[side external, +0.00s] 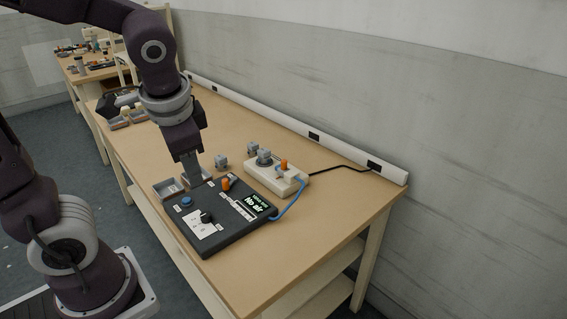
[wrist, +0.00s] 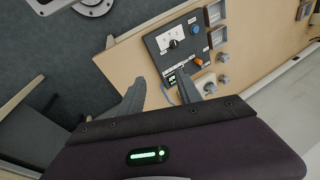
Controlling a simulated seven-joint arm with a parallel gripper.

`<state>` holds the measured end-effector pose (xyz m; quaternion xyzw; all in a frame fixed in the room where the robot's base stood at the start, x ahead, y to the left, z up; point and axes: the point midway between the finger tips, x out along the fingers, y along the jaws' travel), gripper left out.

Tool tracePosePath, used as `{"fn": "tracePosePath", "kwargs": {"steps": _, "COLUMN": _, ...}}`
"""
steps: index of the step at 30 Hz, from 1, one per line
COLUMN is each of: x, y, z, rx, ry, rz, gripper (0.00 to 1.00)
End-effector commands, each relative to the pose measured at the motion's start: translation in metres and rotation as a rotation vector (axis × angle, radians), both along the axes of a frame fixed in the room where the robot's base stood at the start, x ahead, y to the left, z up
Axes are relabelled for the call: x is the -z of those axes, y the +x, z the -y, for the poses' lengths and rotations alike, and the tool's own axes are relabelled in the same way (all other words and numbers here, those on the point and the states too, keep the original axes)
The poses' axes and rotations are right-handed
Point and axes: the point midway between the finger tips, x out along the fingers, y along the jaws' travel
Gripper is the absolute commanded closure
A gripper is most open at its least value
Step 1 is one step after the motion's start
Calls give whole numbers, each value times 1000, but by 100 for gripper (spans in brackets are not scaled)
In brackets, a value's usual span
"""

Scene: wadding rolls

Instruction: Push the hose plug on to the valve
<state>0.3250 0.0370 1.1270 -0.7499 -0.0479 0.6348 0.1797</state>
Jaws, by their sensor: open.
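A pale valve block (side external: 262,176) stands on the bench behind the dark control panel, with a grey fitting (side external: 264,157) and an orange part (side external: 284,163) on top. A blue hose (side external: 291,203) curves from the panel's right side up to the block's right end. The hose plug is too small to make out, and I cannot tell whether it sits on the valve. My gripper (side external: 191,172) points down near the small trays, left of the block and apart from it. In the wrist view its fingers (wrist: 162,82) are spread with nothing between them.
The control panel (side external: 232,226) has a blue button, a black dial, an orange knob and a lit display seeming to read "No air". Open grey trays (side external: 166,189) lie at its left. Loose grey fittings (side external: 221,161) stand nearby. A black cable (side external: 340,169) runs to the wall strip.

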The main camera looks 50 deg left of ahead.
Motion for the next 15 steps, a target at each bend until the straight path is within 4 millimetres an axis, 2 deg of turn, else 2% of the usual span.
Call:
{"fn": "tracePosePath", "kwargs": {"steps": 6, "x": 59, "y": 93, "z": -91, "rx": 242, "ry": 511, "rz": -360, "gripper": 59}}
{"fn": "tracePosePath", "kwargs": {"steps": 9, "x": 87, "y": 142, "z": -123, "rx": 413, "ry": 783, "rz": -507, "gripper": 59}}
{"fn": "tracePosePath", "kwargs": {"steps": 11, "x": 104, "y": 174, "z": -136, "rx": 535, "ry": 952, "rz": -588, "gripper": 59}}
{"fn": "tracePosePath", "kwargs": {"steps": 12, "x": 118, "y": 196, "z": -141, "rx": 627, "ry": 1065, "rz": -639, "gripper": 59}}
{"fn": "tracePosePath", "kwargs": {"steps": 15, "x": 153, "y": 249, "z": -139, "rx": 868, "ry": 1329, "rz": -736, "gripper": 59}}
